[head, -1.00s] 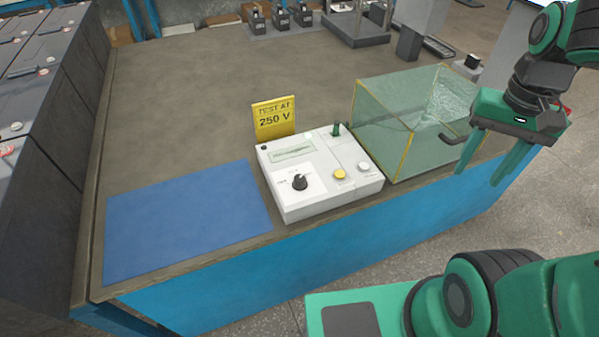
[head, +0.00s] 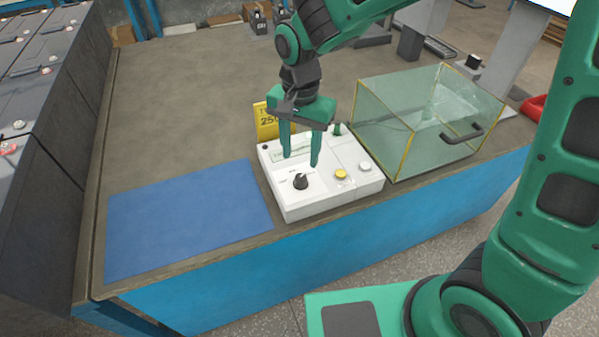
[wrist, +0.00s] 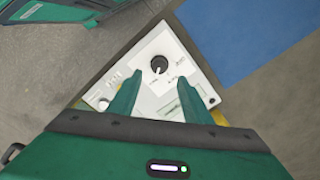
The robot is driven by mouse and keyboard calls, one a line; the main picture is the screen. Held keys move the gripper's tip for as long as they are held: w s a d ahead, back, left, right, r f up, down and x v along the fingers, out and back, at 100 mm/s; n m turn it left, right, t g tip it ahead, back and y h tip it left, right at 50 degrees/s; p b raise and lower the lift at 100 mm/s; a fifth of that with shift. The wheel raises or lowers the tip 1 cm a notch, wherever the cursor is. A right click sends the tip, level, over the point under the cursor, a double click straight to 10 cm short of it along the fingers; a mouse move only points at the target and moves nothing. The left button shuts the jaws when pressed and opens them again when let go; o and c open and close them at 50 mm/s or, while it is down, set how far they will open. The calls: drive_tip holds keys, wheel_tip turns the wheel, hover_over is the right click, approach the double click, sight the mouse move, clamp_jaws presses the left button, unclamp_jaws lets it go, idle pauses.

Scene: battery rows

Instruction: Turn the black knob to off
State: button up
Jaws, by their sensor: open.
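The black knob (head: 300,181) stands on the front left of the top of a white tester box (head: 315,211). In the wrist view the knob (wrist: 159,65) shows ahead of my fingertips, on a white panel with small lettering too blurred to read. My gripper (head: 300,160) is open and empty above the box, with its fingers pointing down, a little behind the knob and apart from it. In the wrist view my gripper (wrist: 154,95) has its two fingers spread, and the knob lies beyond the gap between them.
A yellow sign (head: 262,122) stands behind the box, partly hidden by my gripper. A yellow button (head: 341,174) and a pale button (head: 365,166) sit right of the knob. A clear yellow-edged case (head: 384,148) stands close right. A blue mat (head: 185,220) lies left.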

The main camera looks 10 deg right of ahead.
sight(301, 176)
wheel_tip(301, 176, down, 8)
drive_tip(key=shift+d+f, duration=0.1)
drive_tip(key=shift+c, duration=0.7)
drive_tip(key=c, duration=0.9)
